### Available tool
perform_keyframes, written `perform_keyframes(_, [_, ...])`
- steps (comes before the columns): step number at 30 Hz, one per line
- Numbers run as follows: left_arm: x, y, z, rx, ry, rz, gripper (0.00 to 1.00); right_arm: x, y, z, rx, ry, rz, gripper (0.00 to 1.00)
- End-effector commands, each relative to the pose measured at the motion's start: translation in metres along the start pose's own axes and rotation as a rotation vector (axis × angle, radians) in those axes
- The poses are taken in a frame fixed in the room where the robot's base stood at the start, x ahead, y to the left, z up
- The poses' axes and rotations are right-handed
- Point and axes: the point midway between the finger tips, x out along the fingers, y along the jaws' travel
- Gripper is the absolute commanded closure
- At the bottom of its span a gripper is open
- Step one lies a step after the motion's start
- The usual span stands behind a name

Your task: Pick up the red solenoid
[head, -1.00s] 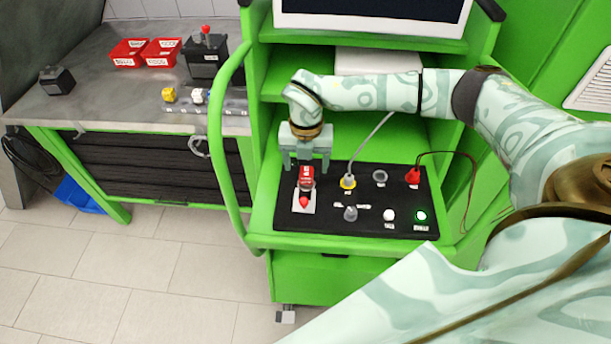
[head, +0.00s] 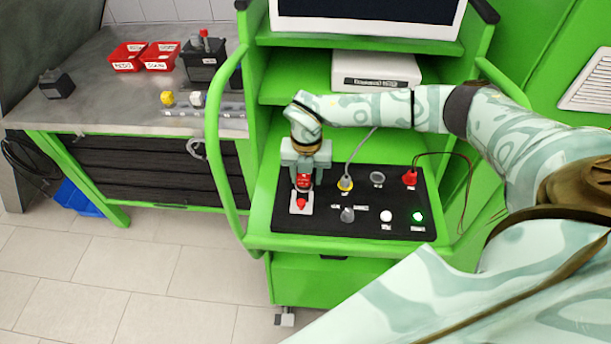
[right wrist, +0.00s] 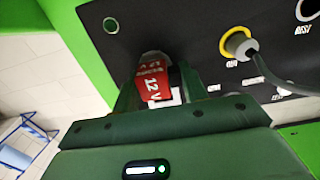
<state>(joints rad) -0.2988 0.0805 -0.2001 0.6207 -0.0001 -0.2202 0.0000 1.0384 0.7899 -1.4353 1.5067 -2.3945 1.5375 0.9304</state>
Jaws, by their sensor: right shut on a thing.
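The red solenoid (head: 304,182), with a "12 V" label in the right wrist view (right wrist: 153,84), is at the left end of the black panel (head: 381,227). My right gripper (head: 303,176) comes down over it from above and is shut on it, a finger on each side. The solenoid's lower end, with a red tip, is over a small white plate (head: 296,210) on the panel. I cannot tell whether it still touches the panel. My left gripper is not in view.
Right of the solenoid, a grey cable plugs into a yellow-ringed socket (head: 345,184). A red plug (head: 410,178) with thin wires sits further right. A green cart handle (head: 222,160) stands close on the left. The workbench (head: 110,100) holds two red bins (head: 127,57).

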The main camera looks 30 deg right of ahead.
Motion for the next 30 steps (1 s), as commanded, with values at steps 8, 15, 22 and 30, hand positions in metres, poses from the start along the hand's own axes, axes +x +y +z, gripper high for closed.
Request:
perform_keyframes(8, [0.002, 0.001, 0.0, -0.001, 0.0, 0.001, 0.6, -0.031, 0.001, 0.001, 0.0, -0.004, 0.003, 0.86])
perform_keyframes(15, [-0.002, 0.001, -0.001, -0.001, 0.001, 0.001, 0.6, -0.09, -0.004, -0.048, -0.006, -0.004, 0.005, 0.86])
perform_keyframes(22, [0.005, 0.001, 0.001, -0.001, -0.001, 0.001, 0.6, -0.113, -0.009, -0.104, -0.005, 0.0, 0.002, 0.86])
perform_keyframes(30, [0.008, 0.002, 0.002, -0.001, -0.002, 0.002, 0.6, -0.128, -0.011, -0.135, -0.001, -0.001, 0.002, 0.86])
